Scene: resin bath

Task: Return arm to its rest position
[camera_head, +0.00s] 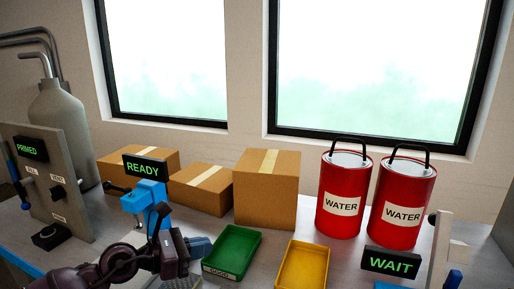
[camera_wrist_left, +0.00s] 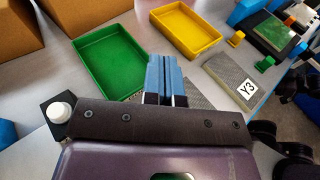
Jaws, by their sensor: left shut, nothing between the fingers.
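My left arm comes in from the bottom left in the head view. Its gripper (camera_head: 200,246) is just left of the green tray, over the bench. In the left wrist view the gripper's blue fingers (camera_wrist_left: 167,78) are together with nothing between them, near the near corner of the green tray (camera_wrist_left: 110,52). The green tray (camera_head: 233,250) is labelled GOOD in the head view and looks empty. My right gripper is not in view.
A yellow tray (camera_head: 302,267) looks empty. Behind stand cardboard boxes (camera_head: 266,190) and two red WATER cans (camera_head: 342,195). A READY sign (camera_head: 146,167) tops a blue device at left, near my arm. A WAIT sign (camera_head: 391,263) is at right. A grey block marked Y3 (camera_wrist_left: 233,80) lies on the bench.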

